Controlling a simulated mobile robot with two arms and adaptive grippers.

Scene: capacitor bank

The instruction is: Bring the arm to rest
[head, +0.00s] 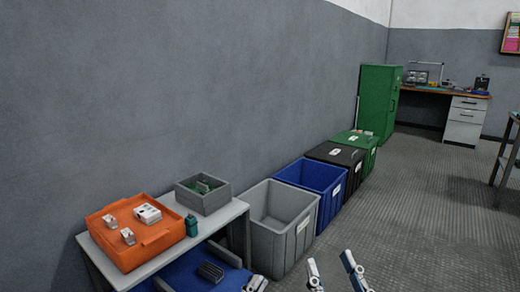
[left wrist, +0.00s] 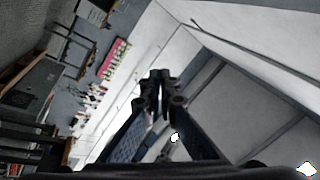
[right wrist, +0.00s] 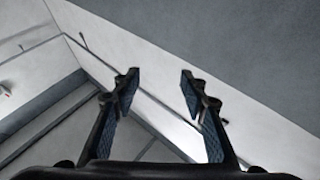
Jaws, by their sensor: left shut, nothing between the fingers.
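My left gripper (head: 256,283) shows at the bottom edge of the head view, mostly cut off. In the left wrist view its fingertips (left wrist: 158,78) meet, with nothing between them. My right gripper (head: 329,258) stands at the bottom of the head view, right of the left one, fingers pointing up and apart. In the right wrist view its fingers (right wrist: 160,76) are spread wide and empty. Both wrist cameras look up toward walls and ceiling. Neither gripper touches anything visible. The rest of both arms is out of the head view.
A grey table (head: 240,207) carries an orange tray (head: 125,260) with small parts and a grey box (head: 204,203). A grey bin (head: 281,257), blue bin (head: 325,208), black bin (head: 350,160) and green bin (head: 371,162) line the wall.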

